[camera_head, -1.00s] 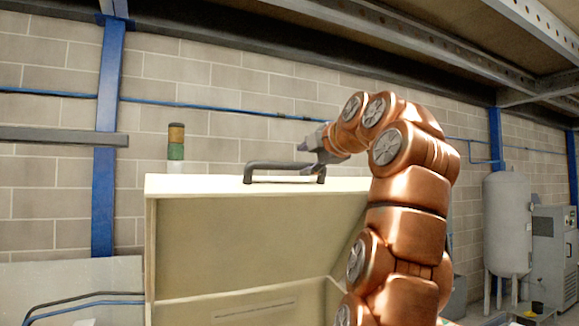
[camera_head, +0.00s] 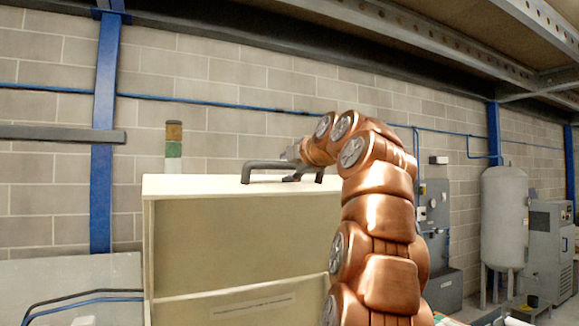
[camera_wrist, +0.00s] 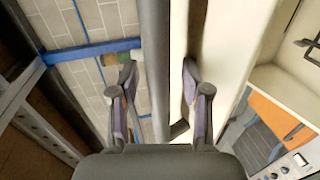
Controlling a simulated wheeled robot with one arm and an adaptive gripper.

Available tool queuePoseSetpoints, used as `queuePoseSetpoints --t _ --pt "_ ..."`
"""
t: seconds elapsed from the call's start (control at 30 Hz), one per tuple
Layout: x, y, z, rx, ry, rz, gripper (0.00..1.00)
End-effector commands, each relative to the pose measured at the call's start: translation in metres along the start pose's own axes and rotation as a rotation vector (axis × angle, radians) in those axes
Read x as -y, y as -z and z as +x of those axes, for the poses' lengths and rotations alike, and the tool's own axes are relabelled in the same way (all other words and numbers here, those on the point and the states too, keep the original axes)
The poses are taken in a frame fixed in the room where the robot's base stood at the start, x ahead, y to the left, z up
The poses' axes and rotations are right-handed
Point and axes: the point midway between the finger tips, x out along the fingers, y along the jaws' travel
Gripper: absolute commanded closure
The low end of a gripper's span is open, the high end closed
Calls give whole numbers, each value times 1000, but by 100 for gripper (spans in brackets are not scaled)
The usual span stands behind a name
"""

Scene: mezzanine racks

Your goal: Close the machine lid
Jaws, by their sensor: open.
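The machine lid (camera_head: 240,235) is a cream panel standing raised and open, with a dark grey bar handle (camera_head: 262,165) along its top edge. The lid also shows as a cream surface in the wrist view (camera_wrist: 225,45). My gripper (camera_head: 292,165) is at the right part of the handle. In the wrist view my gripper (camera_wrist: 159,74) is open, with one finger on each side of the handle bar (camera_wrist: 154,55). I cannot tell whether either finger touches the bar. My arm hides the right edge of the lid in the head view.
A signal light (camera_head: 174,140) stands behind the lid, before a block wall with a blue post (camera_head: 104,140). A grey tank (camera_head: 503,218) and a cabinet (camera_head: 551,250) stand at the right. An orange surface (camera_wrist: 275,125) shows beside the lid in the wrist view.

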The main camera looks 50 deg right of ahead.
Motion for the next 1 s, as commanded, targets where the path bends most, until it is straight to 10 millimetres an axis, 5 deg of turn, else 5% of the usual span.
queuePoseSetpoints --t 0.17,0.6,1.0 --pt "0 0 0 0 0 0 54" --pt "0 0 0 0 0 0 99" --pt "0 0 0 0 0 0 100"
